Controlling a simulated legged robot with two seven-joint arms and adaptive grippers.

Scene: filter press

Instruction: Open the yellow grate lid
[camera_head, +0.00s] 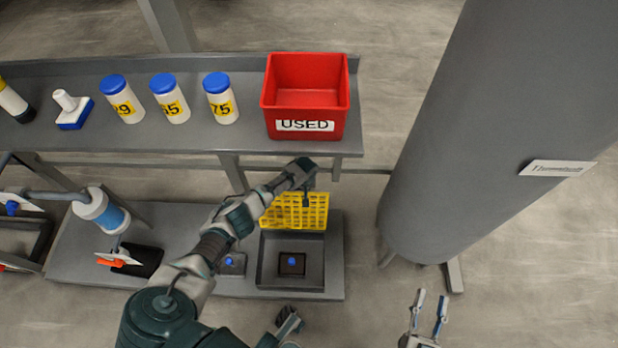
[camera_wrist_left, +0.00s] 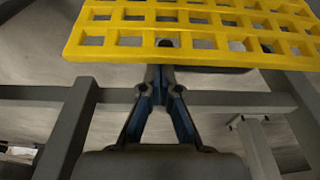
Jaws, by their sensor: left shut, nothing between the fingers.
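The yellow grate lid (camera_head: 280,213) stands raised at the back edge of a grey tray (camera_head: 262,276), leaving the tray's inside in view. It also shows in the left wrist view (camera_wrist_left: 200,42), across the top. My left gripper (camera_head: 306,200) is at the grate, overlapping it in the head view. In the left wrist view my left gripper (camera_wrist_left: 165,72) has its fingertips together at the grate's near edge, with nothing held; whether they touch it is unclear. My right gripper (camera_head: 431,300) is open and empty, right of the tray.
A dark block with a blue knob (camera_head: 292,268) sits in the tray. The shelf above holds a red USED bin (camera_head: 310,90) and white bottles with blue caps (camera_head: 172,101). A large grey cylinder (camera_head: 490,130) stands right. Grey frame bars (camera_wrist_left: 230,102) cross behind my left fingers.

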